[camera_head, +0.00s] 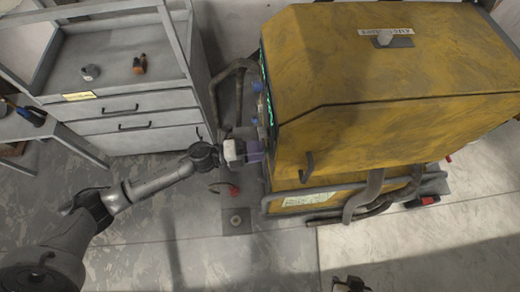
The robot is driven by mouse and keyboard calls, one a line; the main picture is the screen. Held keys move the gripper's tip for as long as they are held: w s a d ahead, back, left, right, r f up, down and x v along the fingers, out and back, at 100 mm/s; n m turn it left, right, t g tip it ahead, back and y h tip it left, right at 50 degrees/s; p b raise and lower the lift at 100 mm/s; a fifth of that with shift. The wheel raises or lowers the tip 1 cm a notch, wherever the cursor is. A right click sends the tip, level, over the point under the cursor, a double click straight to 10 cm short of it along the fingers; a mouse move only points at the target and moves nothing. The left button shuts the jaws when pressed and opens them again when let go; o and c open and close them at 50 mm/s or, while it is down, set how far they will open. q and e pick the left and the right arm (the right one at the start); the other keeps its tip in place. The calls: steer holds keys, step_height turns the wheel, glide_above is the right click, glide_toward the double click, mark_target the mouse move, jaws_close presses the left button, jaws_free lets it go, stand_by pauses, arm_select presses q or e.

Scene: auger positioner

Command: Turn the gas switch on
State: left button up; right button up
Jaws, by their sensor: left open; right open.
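A large yellow machine (400,95) stands at the right, its control panel (268,95) facing left and seen at a steep angle. Blue knobs (257,86) stick out from the panel's edge. I cannot tell which part of the panel is the gas switch. My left gripper (257,150) is open at the panel's lower part, below the blue knobs. Whether its fingers touch anything there is not clear. My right gripper (351,284) shows only in part at the bottom edge, away from the machine, and its fingers are hard to make out.
A grey drawer cabinet (125,100) with small items on top stands at the left. Dark hoses (222,95) loop beside the panel, and thick cables (365,197) hang at the machine's base near a metal rail.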

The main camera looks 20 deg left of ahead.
arm_select(q)
steer(key=v, duration=1.3)
steer(key=shift+b, duration=0.4)
steer(key=w+a+f+n+t+y, duration=0.1)
steer(key=w+a+n+t+y, duration=0.15)
steer(key=a+n+y, duration=0.55)
steer(key=w+a+n+t+y, duration=0.2)
steer(key=w+a+n+y, duration=0.15)
steer(key=n+y, duration=0.75)
steer(key=s+d+f+n+g+h, duration=0.25)
steer(key=s+d+n+g, duration=0.4)
steer(key=s, duration=0.65)
steer(key=s+d+f+n+g+h, duration=0.1)
steer(key=s+d+f+n+g, duration=0.25)
steer(key=s+d, duration=0.7)
step_height(320, 180, up, 31)
steer(key=s+a+p, duration=0.1)
steer(key=a+p, duration=0.1)
steer(key=p, duration=2.9)
steer(key=shift+r+m, duration=0.2)
steer(key=shift+m, duration=0.1)
